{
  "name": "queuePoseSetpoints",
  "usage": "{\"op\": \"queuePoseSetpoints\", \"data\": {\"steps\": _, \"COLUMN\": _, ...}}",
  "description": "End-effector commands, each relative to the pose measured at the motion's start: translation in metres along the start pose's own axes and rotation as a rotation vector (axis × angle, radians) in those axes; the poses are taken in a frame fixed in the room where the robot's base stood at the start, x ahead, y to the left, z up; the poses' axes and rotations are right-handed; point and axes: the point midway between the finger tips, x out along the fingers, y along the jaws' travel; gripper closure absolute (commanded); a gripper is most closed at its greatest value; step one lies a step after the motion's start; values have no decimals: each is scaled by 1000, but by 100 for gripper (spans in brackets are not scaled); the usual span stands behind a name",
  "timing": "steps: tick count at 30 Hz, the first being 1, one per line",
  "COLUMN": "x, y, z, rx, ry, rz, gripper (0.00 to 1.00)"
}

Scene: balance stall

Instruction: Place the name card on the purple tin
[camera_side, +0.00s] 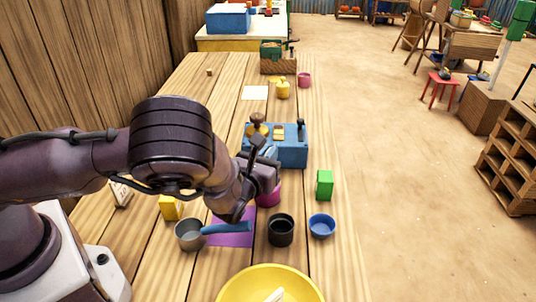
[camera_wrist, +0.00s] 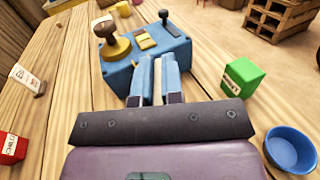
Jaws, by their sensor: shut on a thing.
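My gripper (camera_wrist: 156,62) is shut on a thin, pale, upright piece, seen nearly edge-on between its blue fingers in the wrist view. It appears to be the name card (camera_wrist: 157,80); its face cannot be read. The gripper (camera_side: 266,152) is close to the blue box in the side view, where the held piece is not clear. A magenta-purple round tin (camera_side: 268,197) stands below my wrist in the side view, partly hidden by it. It appears to be the purple tin and is not seen in the wrist view.
The blue box (camera_side: 293,151) with stamps is just ahead. A green block (camera_side: 324,184), black cup (camera_side: 281,230), blue bowl (camera_side: 321,226), grey pan (camera_side: 189,235), purple mat (camera_side: 233,239) and yellow bowl (camera_side: 245,286) surround my arm. A white labelled packet (camera_wrist: 28,78) stands left.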

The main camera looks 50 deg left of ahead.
Motion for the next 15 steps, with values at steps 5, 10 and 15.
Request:
{"op": "queuePoseSetpoints", "data": {"steps": 5, "x": 0, "y": 0, "z": -3, "rx": 1, "ry": 0, "rz": 0, "gripper": 81}}
{"op": "queuePoseSetpoints", "data": {"steps": 10, "x": 0, "y": 0, "z": -3, "rx": 1, "ry": 0, "rz": 0, "gripper": 67}}
{"op": "queuePoseSetpoints", "data": {"steps": 15, "x": 0, "y": 0, "z": -2, "rx": 1, "ry": 0, "rz": 0, "gripper": 67}}
